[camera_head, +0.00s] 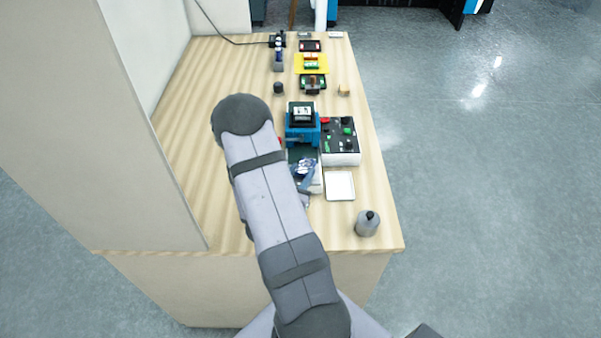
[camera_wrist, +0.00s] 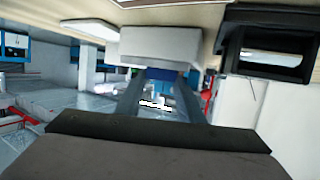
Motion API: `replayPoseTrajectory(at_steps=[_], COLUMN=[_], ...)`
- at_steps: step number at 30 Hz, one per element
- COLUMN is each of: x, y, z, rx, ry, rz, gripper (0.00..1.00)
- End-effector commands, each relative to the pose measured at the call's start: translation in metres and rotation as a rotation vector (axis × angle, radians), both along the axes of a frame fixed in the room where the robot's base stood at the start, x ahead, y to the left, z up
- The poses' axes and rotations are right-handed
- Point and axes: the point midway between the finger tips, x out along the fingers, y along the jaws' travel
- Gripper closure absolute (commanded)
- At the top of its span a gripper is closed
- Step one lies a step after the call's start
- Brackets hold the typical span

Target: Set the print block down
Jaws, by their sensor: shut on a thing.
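My gripper (camera_head: 304,184) is low over the right part of the bench, just in front of the blue press (camera_head: 301,134), partly hidden by my arm. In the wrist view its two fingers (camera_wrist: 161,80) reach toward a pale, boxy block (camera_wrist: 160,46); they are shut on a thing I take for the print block. In the head view a blue-and-white patterned face (camera_head: 305,167) shows at the fingers. Whether the block touches the surface below cannot be told.
Small items line the far bench. The left bench top is bare.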

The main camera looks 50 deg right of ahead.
Motion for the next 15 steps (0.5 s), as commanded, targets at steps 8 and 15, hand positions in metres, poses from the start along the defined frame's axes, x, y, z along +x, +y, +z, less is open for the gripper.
replayPoseTrajectory(at_steps=[8, 15], x=[0.0005, 0.0002], y=[-0.0001, 0.0], z=[-0.0032, -0.0071], rx=[-0.002, -0.002], ry=[-0.002, -0.001], rz=[0.001, 0.001], gripper=[0.87, 0.87])
